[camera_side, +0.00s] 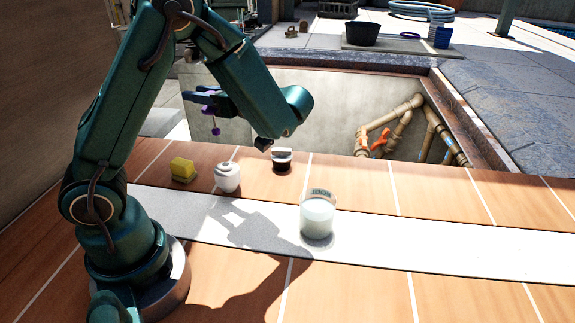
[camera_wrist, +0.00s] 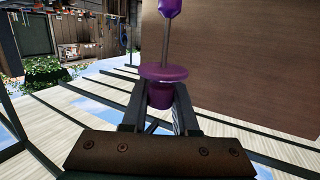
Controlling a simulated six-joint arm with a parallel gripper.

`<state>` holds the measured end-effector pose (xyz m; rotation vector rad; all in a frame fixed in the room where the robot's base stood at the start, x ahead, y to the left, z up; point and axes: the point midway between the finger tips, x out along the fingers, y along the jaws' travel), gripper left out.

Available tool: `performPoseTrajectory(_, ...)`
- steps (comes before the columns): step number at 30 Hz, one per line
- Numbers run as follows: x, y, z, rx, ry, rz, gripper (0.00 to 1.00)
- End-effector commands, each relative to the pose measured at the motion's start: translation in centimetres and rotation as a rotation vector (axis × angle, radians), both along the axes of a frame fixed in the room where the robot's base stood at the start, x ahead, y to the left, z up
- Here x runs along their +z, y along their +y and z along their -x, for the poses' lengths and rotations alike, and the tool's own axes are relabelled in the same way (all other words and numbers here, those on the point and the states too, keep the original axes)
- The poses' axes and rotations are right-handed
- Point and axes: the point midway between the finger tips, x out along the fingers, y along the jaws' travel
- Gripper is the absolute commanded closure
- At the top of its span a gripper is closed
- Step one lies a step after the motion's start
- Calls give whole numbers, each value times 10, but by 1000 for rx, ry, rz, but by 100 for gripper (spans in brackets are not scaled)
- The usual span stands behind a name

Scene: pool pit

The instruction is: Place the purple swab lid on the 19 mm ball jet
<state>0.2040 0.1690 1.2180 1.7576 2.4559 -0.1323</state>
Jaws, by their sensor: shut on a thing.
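The purple swab lid (camera_wrist: 163,73) is a purple disc with a cap below it, a thin grey stem and a purple swab tip (camera_wrist: 170,8). My gripper (camera_wrist: 160,100) is shut on its cap. In the side view my gripper (camera_side: 203,98) is raised over the far edge of the deck, with the purple lid (camera_side: 208,88) partly hidden between the jaws. The swab tip (camera_side: 216,131) hangs below it. A white rounded fitting (camera_side: 227,178) stands on the deck below and may be the 19 mm ball jet; I cannot tell for certain.
A yellow block (camera_side: 183,169) stands left of the white fitting. A dark jar with a pale top (camera_side: 282,161) stands to its right. A clear glass with white contents (camera_side: 318,214) stands nearer on the pale strip. An open pit with pipes (camera_side: 390,125) lies behind. The deck's right is clear.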

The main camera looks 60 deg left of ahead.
Motion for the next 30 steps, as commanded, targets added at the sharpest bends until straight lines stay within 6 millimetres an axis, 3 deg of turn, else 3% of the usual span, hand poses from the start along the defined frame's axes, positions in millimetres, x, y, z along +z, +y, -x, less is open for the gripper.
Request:
performPoseTrajectory(21, -77, -5, -6, -37, 2, 3, 100)
performPoseTrajectory(30, -80, -5, -7, -37, -2, 2, 100)
